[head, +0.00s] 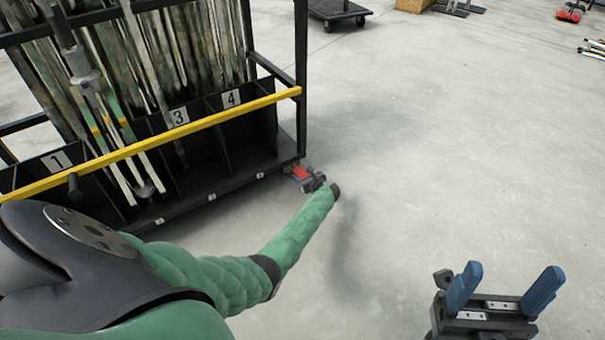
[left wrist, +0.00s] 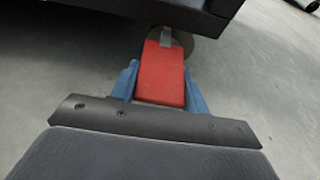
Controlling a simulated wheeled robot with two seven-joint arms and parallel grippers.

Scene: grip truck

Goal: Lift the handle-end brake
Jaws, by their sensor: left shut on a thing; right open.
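The brake is a red pedal (head: 300,173) low at the near right corner of the black grip truck (head: 286,160), just above the floor. My left gripper (head: 305,177) reaches down to it. In the left wrist view the red pedal (left wrist: 165,75) lies between the blue fingers of my left gripper (left wrist: 165,88), which is shut on it. Part of a caster wheel (left wrist: 190,45) shows behind the pedal, under the truck's edge. My right gripper (head: 505,290) is open and empty at the lower right, with its blue fingers wide apart, away from the truck.
The truck's yellow bar (head: 190,132) runs along its side above numbered bays holding upright poles and stands. Bare concrete floor (head: 430,130) lies open to the right. A dark wheeled dolly (head: 338,10) stands at the back, and several items lie at the far right.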

